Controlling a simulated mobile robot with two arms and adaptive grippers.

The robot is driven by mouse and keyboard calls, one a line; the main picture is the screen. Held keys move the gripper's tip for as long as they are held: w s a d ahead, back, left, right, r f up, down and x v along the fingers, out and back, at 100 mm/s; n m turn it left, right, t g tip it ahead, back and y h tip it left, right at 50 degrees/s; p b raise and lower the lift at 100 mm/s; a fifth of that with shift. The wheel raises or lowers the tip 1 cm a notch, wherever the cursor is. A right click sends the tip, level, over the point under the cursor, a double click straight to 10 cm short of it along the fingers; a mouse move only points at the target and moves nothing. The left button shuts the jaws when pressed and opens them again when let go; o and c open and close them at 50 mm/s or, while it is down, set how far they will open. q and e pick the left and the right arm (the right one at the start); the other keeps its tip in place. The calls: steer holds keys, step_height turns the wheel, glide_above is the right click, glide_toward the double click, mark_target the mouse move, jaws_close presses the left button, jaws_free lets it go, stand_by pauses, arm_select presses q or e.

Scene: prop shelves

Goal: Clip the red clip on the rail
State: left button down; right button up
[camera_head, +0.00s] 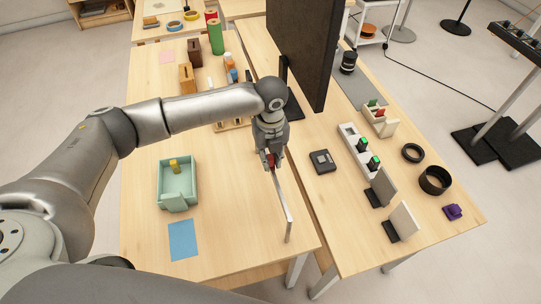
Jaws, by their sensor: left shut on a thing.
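My left gripper (270,160) is over the middle of the wooden table, pointing down at the far end of a thin pale rail (283,205). It is shut on the small red clip (270,160), of which only a little shows between the fingers. The rail runs from below the gripper toward the table's front right edge, on a thin post. The clip is at or very near the rail's far end; I cannot tell whether it touches the rail. My right gripper is not in view.
A green tray (163,190) with a yellow piece and a blue sheet (184,240) are on the left. A tall dark panel (300,45) stands behind the arm. The right table holds a dark square box (322,161), black rings (435,180) and a purple piece (453,212).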

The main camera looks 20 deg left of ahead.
mark_target(271, 157)
arm_select(q)
steer(key=c, duration=1.3)
jaws_free()
step_height(271, 157, up, 12)
steer(key=shift+f, duration=0.1)
